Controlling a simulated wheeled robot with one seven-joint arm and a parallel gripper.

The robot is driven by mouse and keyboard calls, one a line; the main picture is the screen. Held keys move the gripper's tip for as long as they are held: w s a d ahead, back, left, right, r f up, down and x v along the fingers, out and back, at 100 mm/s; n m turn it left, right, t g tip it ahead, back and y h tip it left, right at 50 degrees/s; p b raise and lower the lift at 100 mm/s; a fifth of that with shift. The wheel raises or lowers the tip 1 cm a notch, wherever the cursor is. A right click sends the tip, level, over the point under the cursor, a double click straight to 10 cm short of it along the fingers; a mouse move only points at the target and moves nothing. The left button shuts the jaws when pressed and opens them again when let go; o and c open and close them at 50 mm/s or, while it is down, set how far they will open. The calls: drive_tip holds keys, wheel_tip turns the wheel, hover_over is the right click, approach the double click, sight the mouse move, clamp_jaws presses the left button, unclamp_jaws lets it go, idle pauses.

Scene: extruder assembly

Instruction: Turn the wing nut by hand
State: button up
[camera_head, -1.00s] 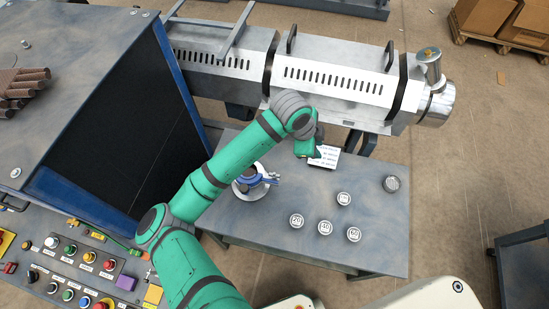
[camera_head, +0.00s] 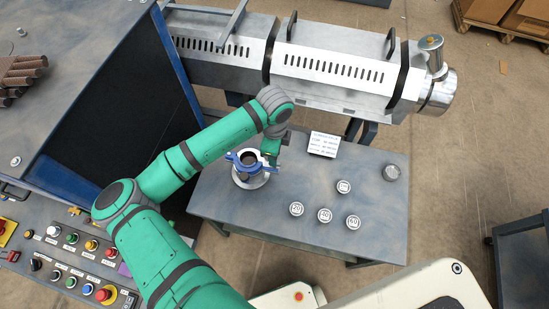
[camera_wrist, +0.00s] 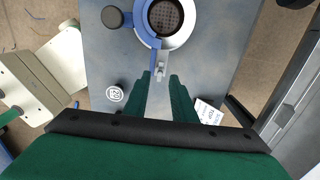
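A blue clamp (camera_head: 235,158) sits around a round metal flanged fitting (camera_head: 250,181) on the table. In the wrist view the blue clamp (camera_wrist: 156,50) circles a dark mesh opening. A small silver wing nut (camera_wrist: 161,69) shows at the clamp's near side; in the head view I cannot make it out. My gripper (camera_wrist: 160,77) is open, its two green fingers apart, with the wing nut in line with the gap at their tips. I cannot tell whether either finger touches it. In the head view my gripper (camera_head: 271,160) is at the clamp's right side, partly hidden.
The silver extruder barrel (camera_head: 335,65) runs behind. A button panel (camera_head: 75,265) is at left.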

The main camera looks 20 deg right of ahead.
drive_tip(key=shift+f, duration=1.7)
clamp_jaws()
